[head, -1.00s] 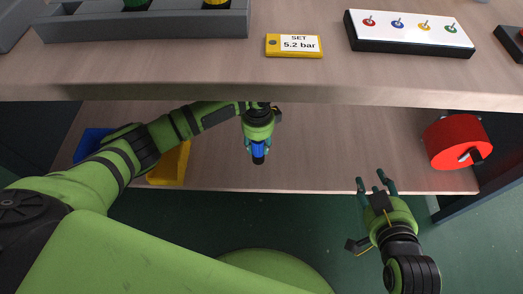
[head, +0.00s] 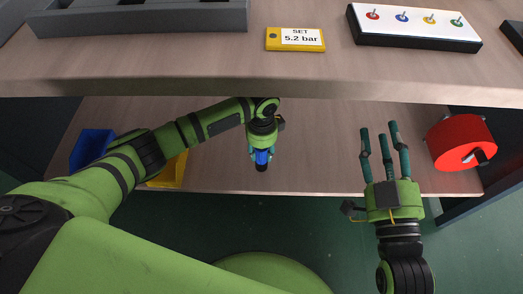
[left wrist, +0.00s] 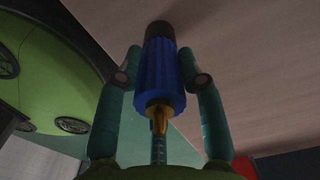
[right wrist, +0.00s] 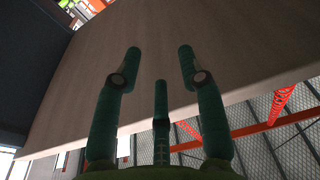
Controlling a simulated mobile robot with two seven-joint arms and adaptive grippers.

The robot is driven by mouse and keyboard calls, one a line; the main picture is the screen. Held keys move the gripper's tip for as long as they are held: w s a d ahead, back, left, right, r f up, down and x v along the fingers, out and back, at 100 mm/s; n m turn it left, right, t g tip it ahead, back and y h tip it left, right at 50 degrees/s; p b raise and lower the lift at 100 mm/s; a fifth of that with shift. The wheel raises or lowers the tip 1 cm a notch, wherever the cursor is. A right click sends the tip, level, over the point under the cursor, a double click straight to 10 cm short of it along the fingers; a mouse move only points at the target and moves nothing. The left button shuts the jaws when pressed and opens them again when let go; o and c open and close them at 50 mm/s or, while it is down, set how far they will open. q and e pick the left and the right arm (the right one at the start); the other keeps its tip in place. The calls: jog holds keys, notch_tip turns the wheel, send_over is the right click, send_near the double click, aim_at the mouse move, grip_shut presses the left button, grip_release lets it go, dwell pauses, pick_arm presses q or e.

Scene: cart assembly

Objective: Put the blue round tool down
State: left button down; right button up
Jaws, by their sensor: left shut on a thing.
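The blue round tool (head: 262,156) has a ribbed blue body and a black end. My left gripper (head: 261,150) is shut on it, over the lower shelf near its front edge. In the left wrist view the tool (left wrist: 160,75) sits between the fingers, with its black end away from the palm and a brass tip towards it. I cannot tell whether the black end touches the shelf. My right gripper (head: 384,140) is open and empty, with its fingers spread, at the right part of the lower shelf. It also shows empty in the right wrist view (right wrist: 160,70).
The lower shelf (head: 320,150) is clear between my grippers. A red reel (head: 458,142) stands at its right end. A blue bin (head: 92,148) and a yellow bin (head: 172,172) are at the left. The upper shelf (head: 200,70) overhangs, with a yellow pressure sign (head: 295,39) and switch panel (head: 415,27).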

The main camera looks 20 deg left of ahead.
pick_arm(q)
jog(key=c, duration=0.8)
grip_release()
jog(key=shift+f, duration=0.1)
